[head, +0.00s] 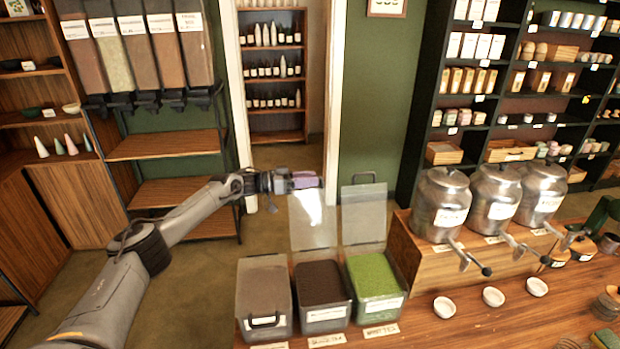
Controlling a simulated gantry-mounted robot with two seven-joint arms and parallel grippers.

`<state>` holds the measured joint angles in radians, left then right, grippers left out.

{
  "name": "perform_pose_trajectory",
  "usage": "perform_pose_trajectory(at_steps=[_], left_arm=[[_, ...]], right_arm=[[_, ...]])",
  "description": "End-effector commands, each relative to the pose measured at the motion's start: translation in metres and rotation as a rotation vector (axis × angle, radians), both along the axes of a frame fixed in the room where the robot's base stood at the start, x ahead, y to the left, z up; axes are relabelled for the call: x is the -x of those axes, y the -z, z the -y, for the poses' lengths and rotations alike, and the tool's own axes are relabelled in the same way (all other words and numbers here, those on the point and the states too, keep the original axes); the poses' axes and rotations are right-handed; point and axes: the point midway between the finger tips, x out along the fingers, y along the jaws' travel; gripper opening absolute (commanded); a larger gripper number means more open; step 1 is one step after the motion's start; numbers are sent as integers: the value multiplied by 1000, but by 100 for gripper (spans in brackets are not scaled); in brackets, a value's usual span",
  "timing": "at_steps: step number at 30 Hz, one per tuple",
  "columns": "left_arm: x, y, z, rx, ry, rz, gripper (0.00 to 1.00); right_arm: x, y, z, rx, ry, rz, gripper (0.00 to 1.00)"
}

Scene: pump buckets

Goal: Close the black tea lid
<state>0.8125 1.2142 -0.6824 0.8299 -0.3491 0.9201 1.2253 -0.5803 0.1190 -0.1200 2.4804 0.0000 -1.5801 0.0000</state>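Three clear bins stand at the front of the wooden counter. The middle bin (321,294) holds dark, nearly black contents; its label is too small to read surely. Its clear lid (311,235) stands open, upright at the back. The left bin (264,312) holds brown contents under a shut lid with a dark handle at the front. The right bin (375,287) holds green contents, and its lid (363,214) stands open. My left gripper (312,181) is at the top edge of the middle lid; contact and finger opening are unclear. My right gripper is not in view.
Several metal urns (441,205) with spouts stand on a wooden block to the right. Small white bowls (444,307) sit in front of them. Wall dispensers (135,48) and shelves line the back. The floor left of the bins is clear.

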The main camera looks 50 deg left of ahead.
Motion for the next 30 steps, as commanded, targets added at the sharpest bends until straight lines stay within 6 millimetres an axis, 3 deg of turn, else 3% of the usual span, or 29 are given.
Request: perform_pose_trajectory(at_steps=[14, 17, 22, 30], left_arm=[[-6, 0, 3, -1, 0, 0, 38], [-6, 0, 3, -1, 0, 0, 27], [-6, 0, 3, -1, -1, -1, 1], [-6, 0, 3, -2, -3, -2, 0]], right_arm=[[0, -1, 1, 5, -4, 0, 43], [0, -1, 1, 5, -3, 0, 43], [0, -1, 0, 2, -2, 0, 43], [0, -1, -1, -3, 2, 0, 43]])
